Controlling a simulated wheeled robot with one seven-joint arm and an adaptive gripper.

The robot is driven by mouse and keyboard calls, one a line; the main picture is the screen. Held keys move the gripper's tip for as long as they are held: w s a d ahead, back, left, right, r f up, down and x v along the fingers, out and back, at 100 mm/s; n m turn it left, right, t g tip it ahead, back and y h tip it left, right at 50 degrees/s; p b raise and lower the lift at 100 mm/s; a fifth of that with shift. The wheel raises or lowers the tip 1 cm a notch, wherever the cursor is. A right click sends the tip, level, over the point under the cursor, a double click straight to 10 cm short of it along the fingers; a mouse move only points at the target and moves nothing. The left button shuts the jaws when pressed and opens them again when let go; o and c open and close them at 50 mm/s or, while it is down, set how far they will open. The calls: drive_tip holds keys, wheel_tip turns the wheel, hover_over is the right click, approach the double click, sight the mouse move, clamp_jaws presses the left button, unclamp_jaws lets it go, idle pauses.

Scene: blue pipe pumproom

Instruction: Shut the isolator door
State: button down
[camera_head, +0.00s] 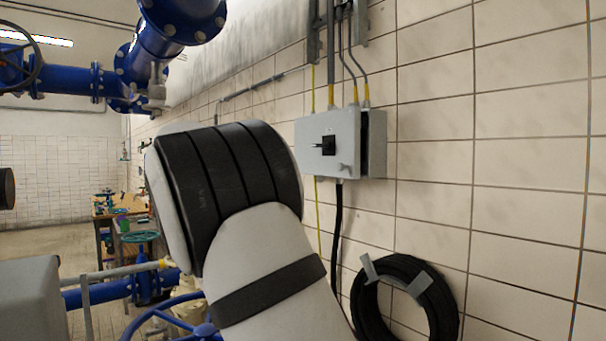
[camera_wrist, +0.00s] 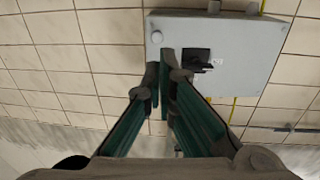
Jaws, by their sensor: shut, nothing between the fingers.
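The isolator is a grey box on the tiled wall in the head view. Its door (camera_head: 313,160) carries a black rotary switch (camera_head: 328,146) and a small grey knob (camera_head: 345,169). A dark gap shows along the door's right side, between it and the housing (camera_head: 377,145), so the door stands a little open. In the wrist view the picture is turned over, and the door (camera_wrist: 250,48) fills the upper right. My gripper (camera_wrist: 160,68) is shut and empty, its fingertips over the door's edge near the knob (camera_wrist: 157,37). I cannot tell if they touch. My arm hides the gripper in the head view.
A black cable coil (camera_head: 444,300) hangs on the wall below the isolator. Cables run above and below the box. Blue pipes (camera_head: 170,35) are at upper left, and a blue handwheel (camera_head: 200,330) is low beside my arm. Bare wall lies to the right.

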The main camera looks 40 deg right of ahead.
sight(337, 169)
drive_tip(key=d+p, duration=0.1)
drive_tip(key=d, duration=0.3)
drive_tip(key=d+p, duration=0.1)
drive_tip(key=d, duration=0.3)
drive_tip(key=s+d+p, duration=0.1)
drive_tip(key=d, duration=0.2)
drive_tip(key=shift+d, duration=0.4)
drive_tip(key=shift+w+d+f, duration=0.1)
drive_tip(key=shift+d, duration=0.5)
